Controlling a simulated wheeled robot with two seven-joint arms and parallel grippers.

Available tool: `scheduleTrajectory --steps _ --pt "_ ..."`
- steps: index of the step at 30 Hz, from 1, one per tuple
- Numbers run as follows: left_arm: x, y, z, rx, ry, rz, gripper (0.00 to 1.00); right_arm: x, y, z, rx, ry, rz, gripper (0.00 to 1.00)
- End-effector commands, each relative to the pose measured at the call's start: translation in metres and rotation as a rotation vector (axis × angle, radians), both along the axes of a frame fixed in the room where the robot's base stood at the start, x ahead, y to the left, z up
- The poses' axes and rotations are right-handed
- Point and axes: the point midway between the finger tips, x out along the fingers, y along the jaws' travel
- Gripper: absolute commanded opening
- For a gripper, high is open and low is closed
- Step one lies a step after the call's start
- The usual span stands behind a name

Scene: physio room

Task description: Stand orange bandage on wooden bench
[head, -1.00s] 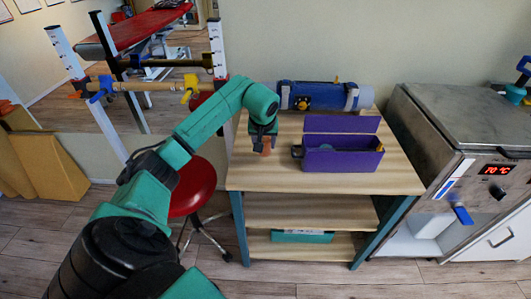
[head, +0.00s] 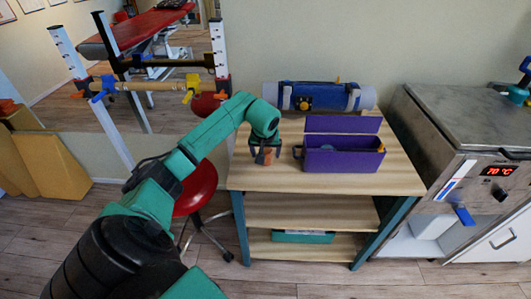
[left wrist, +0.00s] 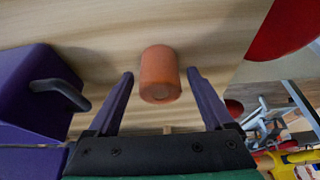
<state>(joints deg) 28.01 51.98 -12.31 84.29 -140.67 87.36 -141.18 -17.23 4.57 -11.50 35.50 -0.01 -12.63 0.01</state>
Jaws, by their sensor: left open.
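In the head view the bandage (head: 266,157) shows at the left part of the wooden bench (head: 330,181), partly covered by my gripper. My left gripper (head: 264,158) is open, with its fingers pointing down around the bandage. In the left wrist view the fingers of the gripper (left wrist: 160,82) are on either side of the bandage, with a gap on each side. My right gripper is not in view.
An open purple box (head: 342,160) stands on the bench just right of the bandage. A blue roll (head: 325,97) lies at the back edge. A red stool (head: 196,187) stands left of the bench and a metal unit (head: 450,125) right. The bench's front right is clear.

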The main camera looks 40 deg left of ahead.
Motion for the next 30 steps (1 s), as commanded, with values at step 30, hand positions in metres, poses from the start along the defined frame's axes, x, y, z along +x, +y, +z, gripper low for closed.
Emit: scheduleTrajectory --steps 30 --pt "-0.036 -0.028 0.112 0.000 0.000 0.000 0.85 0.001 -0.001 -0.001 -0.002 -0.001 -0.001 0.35"
